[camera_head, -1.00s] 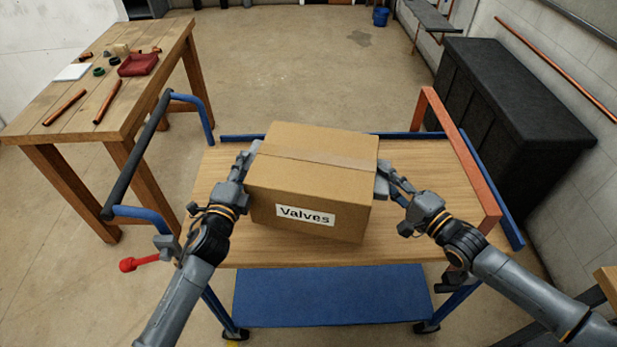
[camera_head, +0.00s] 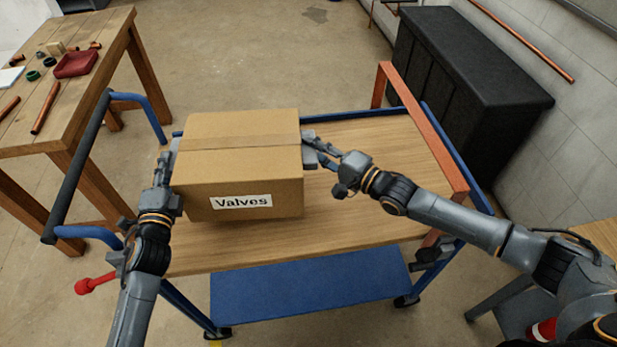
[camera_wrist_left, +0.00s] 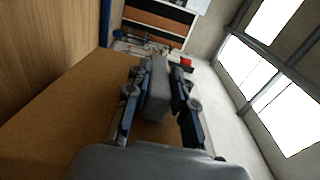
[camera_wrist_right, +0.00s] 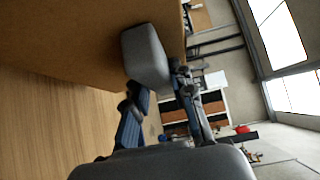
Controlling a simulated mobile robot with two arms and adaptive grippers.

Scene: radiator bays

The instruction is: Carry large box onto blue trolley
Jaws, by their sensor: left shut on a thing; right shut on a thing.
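The large cardboard box (camera_head: 240,155), labelled "Valves", is upright over the left part of the blue trolley's wooden top (camera_head: 370,170), close to the push-handle end. A shadow lies under its front edge; I cannot tell whether it touches the top. My left gripper (camera_head: 168,172) is shut on a grey grip on the box's left side, and the left wrist view shows this grip (camera_wrist_left: 157,88) between the fingers. My right gripper (camera_head: 315,150) is shut on the matching grip on the right side, also seen in the right wrist view (camera_wrist_right: 146,55). The box's underside is hidden.
An orange rail (camera_head: 420,125) bounds the trolley's right end. A black cabinet (camera_head: 470,85) stands behind it. The trolley top's right half is clear.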

